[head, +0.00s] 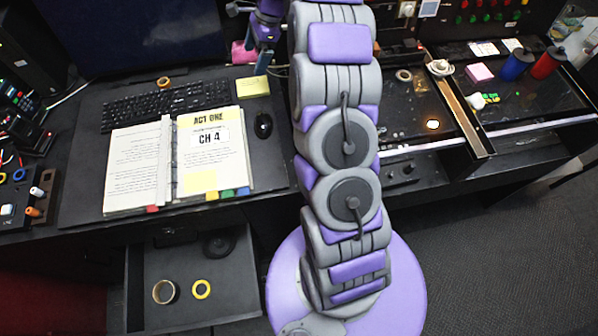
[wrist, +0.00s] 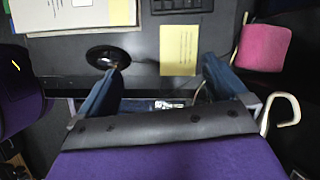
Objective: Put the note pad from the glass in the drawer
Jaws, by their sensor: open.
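A yellow note pad (head: 252,87) lies flat on the dark desk mat right of the keyboard; it also shows in the wrist view (wrist: 180,50). A small pink pad-like block (head: 479,72) lies on the dark glossy, glass-like surface (head: 520,105) at the right. My gripper (head: 263,62) hangs near the yellow pad, left of my arm. In the wrist view its fingers (wrist: 162,88) are spread wide with nothing between them. The drawer (head: 228,290) is open at the lower left, with two tape rolls and a dark round item inside.
An open binder (head: 180,160), keyboard (head: 170,105) and mouse (head: 263,125) occupy the desk. A pink object (wrist: 263,47) stands beside the yellow pad. My arm crosses the middle and hides part of the desk.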

